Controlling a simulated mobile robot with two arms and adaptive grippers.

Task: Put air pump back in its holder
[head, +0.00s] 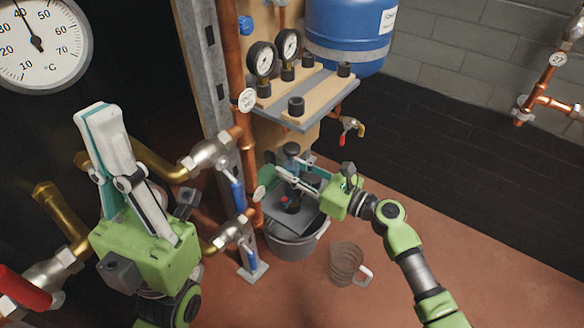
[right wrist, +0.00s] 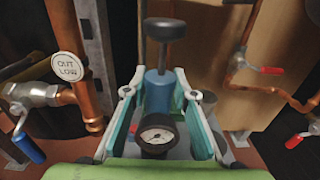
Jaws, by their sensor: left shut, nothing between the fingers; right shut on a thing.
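The air pump (right wrist: 160,85) has a blue body, a black T-shaped handle on top and a round gauge near the right gripper's base. My right gripper (right wrist: 160,100) is shut around its body, one finger on each side. In the head view the pump's black handle (head: 291,149) shows above my right gripper (head: 293,180), over a grey bucket; the fingers hide much of its body. My left gripper (head: 100,112) is shut and empty, pointing up at the left, far from the pump. I cannot tell which part is the holder.
A wooden shelf (head: 335,83) with two gauges and black fittings sits just above the right gripper. A blue tank (head: 345,35) hangs behind it. Copper pipes (head: 232,70) and blue-handled valves (head: 238,195) stand left. A bucket (head: 292,248) and a clear jug (head: 345,263) stand on the floor.

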